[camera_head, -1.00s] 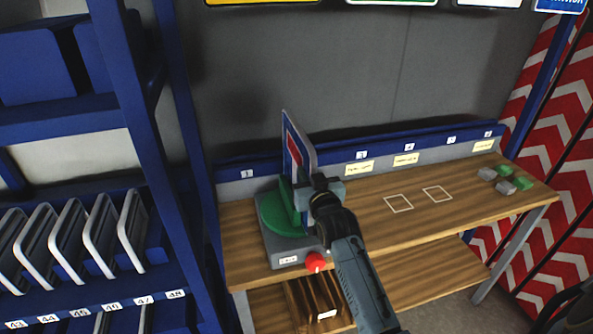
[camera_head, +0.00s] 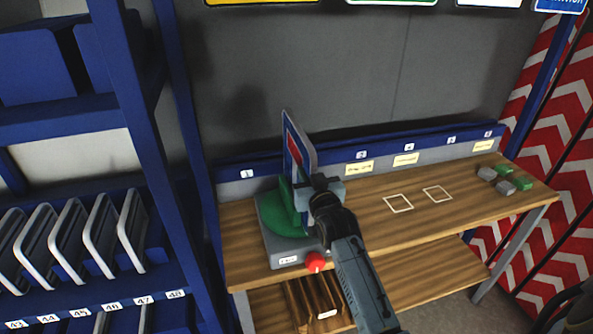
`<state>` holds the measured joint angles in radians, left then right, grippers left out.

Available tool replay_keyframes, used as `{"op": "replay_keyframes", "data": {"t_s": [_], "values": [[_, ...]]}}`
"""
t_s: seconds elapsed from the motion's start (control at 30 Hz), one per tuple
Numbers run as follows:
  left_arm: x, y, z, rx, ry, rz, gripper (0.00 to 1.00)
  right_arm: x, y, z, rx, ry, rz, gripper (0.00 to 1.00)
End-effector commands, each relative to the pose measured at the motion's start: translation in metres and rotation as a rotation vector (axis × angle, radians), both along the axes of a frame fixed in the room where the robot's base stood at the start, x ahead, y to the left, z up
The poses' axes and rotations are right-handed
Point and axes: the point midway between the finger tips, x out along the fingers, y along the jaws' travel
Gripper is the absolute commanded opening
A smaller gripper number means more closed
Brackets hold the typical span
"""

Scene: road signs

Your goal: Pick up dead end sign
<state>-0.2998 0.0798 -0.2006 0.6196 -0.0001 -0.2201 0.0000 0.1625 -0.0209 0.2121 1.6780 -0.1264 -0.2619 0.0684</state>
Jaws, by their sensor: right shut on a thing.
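The dead end sign (camera_head: 297,147), a blue and white plate with a red part, stands upright and nearly edge-on at the left end of the wooden table (camera_head: 375,220). It is at a green round piece on a grey stand (camera_head: 275,235). My right gripper (camera_head: 318,188) is at the sign's lower right edge and is shut on it. The fingertips are partly hidden by the gripper body. My left gripper is not in view.
A red button (camera_head: 315,262) is on the stand's front. Grey and green blocks (camera_head: 504,180) lie at the table's right end. A blue rack (camera_head: 95,240) with several plates stands left. The table's middle, with two white outlined squares, is clear.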

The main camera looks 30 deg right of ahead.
Motion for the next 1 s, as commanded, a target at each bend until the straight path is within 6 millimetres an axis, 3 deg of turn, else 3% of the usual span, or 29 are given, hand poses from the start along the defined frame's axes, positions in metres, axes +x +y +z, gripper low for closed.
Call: {"op": "replay_keyframes", "data": {"t_s": [0.37,0.8,1.0], "values": [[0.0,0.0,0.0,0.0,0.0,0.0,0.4,0.001,0.0,0.01,-0.003,-0.009,0.0,0.0],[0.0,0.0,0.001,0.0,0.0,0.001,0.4,0.0,0.0,0.088,-0.004,-0.011,0.001,0.0],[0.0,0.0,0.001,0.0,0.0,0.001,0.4,0.0,0.0,0.102,-0.003,-0.008,0.001,0.0]]}}
